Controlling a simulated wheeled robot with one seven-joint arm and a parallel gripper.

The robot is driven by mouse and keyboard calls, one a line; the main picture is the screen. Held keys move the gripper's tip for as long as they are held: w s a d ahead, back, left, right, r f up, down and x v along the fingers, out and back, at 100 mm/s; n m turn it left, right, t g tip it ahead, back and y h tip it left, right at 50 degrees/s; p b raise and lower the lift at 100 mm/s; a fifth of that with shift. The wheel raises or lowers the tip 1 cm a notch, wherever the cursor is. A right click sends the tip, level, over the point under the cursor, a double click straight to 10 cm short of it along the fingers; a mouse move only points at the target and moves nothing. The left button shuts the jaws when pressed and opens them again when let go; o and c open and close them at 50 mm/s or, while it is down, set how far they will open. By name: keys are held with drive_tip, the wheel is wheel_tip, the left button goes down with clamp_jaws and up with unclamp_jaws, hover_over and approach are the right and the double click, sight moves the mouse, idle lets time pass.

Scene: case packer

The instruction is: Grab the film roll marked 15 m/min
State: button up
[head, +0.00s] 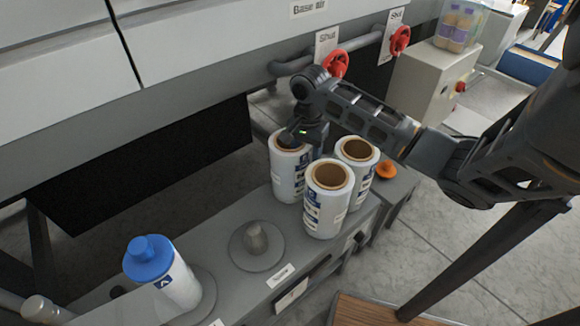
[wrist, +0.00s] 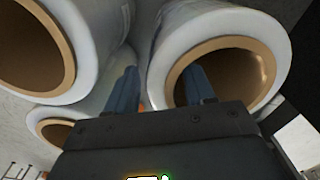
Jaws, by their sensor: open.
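Three white film rolls with brown cores stand upright together on a grey bench: a left one (head: 287,178), a front one (head: 322,212) and a back right one (head: 368,178). Their small labels are too small to read, so I cannot tell which is marked 15 m/min. My gripper (head: 300,142) points down at the top of the left roll. In the wrist view, my open gripper (wrist: 163,82) has one finger in the core mouth of the right-hand roll (wrist: 215,28) and the other outside its wall, in the gap between rolls. Its fingertips are partly hidden.
A white bottle with a blue cap (head: 150,258) and a grey round stand (head: 257,245) are on the bench (head: 225,290). An orange knob (head: 386,168) is right of the rolls. Red valve wheels (head: 336,64) and a grey pipe are behind my arm.

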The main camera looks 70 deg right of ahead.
drive_tip(key=shift+c, duration=0.2)
clamp_jaws()
idle(1.1)
